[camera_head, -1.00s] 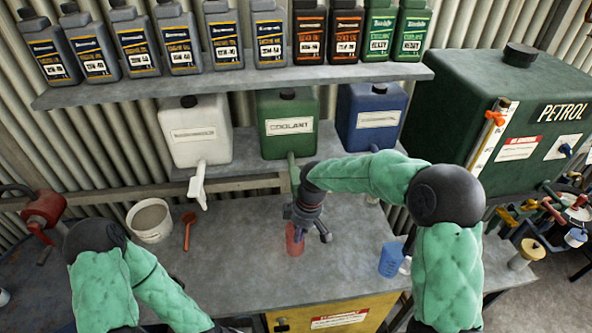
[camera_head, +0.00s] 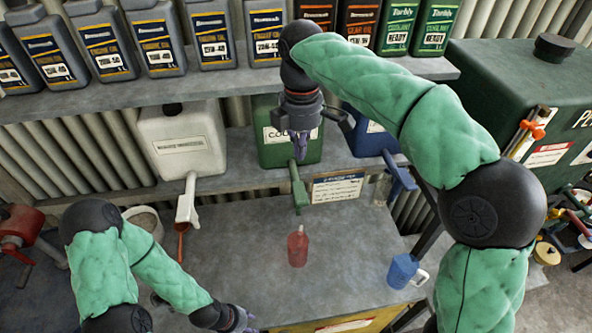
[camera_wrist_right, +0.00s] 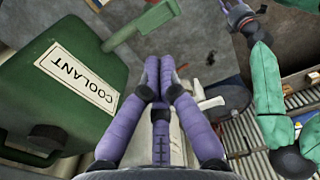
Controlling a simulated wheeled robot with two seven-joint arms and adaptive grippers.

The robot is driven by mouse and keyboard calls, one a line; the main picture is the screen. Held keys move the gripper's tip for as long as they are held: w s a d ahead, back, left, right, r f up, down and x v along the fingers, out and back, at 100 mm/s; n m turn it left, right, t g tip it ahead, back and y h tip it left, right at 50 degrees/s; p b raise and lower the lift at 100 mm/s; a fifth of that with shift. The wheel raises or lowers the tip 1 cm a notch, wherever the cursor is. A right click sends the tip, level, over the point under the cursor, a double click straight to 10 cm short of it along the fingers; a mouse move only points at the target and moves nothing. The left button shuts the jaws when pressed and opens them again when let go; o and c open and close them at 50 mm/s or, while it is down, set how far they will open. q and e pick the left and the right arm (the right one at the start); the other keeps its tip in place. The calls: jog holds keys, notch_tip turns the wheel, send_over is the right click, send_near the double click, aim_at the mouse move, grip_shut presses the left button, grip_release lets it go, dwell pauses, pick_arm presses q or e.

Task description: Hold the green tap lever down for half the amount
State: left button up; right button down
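The green coolant tank (camera_head: 268,150) stands on the middle of the lower shelf. Its green tap lever (camera_head: 299,192) hangs at the front and also shows in the wrist view (camera_wrist_right: 140,27). A red jug (camera_head: 298,249) stands upright on the bench below this tap. My right gripper (camera_head: 299,155) is in front of the tank, just above the tap in the picture, and hides part of the label. In the wrist view its purple fingers (camera_wrist_right: 159,72) are together with nothing visible between them. My left gripper (camera_head: 242,320) is low at the front edge, partly cut off.
A white tank with a white tap (camera_head: 187,203) is on the left, and a blue tank with a blue tap (camera_head: 402,178) is on the right. A blue jug (camera_head: 402,271) stands at the bench's right. The bench around the red jug is clear.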

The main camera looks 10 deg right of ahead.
aim_at(300, 196)
jog(key=f, duration=0.9)
jog(key=f+p, duration=0.1)
jog(key=f, duration=0.3)
jog(key=shift+s+f, duration=0.25)
dwell(0.4)
